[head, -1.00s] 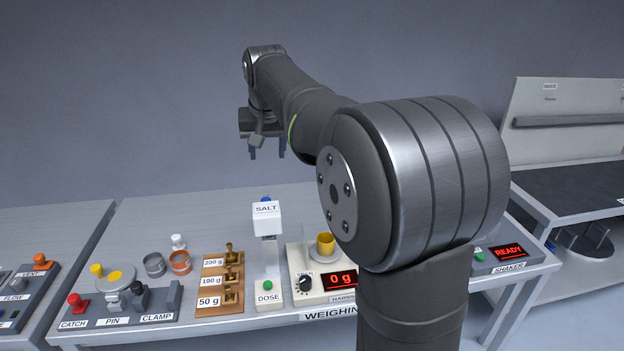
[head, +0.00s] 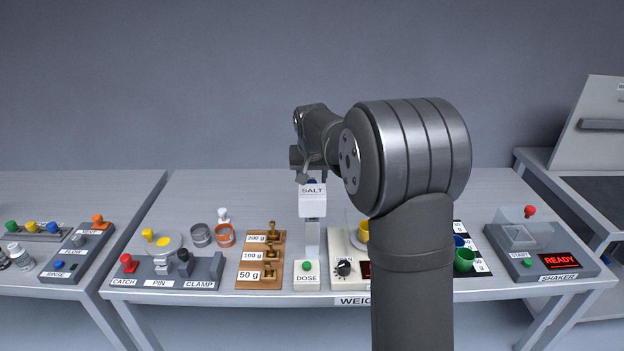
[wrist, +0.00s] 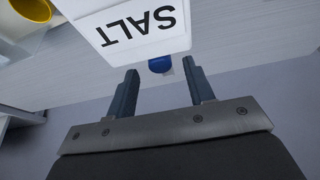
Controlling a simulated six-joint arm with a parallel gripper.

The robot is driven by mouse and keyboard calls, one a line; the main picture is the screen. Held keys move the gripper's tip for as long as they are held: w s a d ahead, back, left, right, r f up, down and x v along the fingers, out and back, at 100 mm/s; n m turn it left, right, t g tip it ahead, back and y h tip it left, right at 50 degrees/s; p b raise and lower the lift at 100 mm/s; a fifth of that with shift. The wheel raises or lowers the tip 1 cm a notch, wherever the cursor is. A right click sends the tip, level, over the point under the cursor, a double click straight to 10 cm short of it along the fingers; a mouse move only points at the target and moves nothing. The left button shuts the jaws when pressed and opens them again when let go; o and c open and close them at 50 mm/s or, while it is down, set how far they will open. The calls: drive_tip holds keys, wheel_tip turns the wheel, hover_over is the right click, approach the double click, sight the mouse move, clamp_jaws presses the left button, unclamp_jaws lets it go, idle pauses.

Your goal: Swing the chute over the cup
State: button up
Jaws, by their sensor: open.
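The white salt hopper (head: 313,200), labelled SALT, stands on a post above the DOSE button base (head: 307,272). Its labelled head fills the top of the wrist view (wrist: 130,25). A blue knob (wrist: 160,65) sticks out of the hopper's far side. My gripper (wrist: 160,68) is open, with the knob between its fingertips and a gap on each side. I see no contact. The yellow cup (head: 363,231) is on the scale right of the hopper, partly hidden by my arm; it also shows in the wrist view (wrist: 32,9). I cannot make out the chute separately.
The scale (head: 345,268) with its dial is close right of the hopper. The wooden weight rack (head: 260,262) is left, with a grey jar (head: 201,235) and an orange jar (head: 225,235) beyond. The shaker (head: 540,245) is far right. The bench behind the hopper is clear.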

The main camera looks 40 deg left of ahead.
drive_tip(key=shift+x, duration=0.8)
clamp_jaws()
drive_tip(key=shift+w, duration=0.1)
drive_tip(key=d+m+h, duration=0.6)
drive_tip(key=d+m, duration=0.4)
drive_tip(key=m, duration=0.8)
idle(0.5)
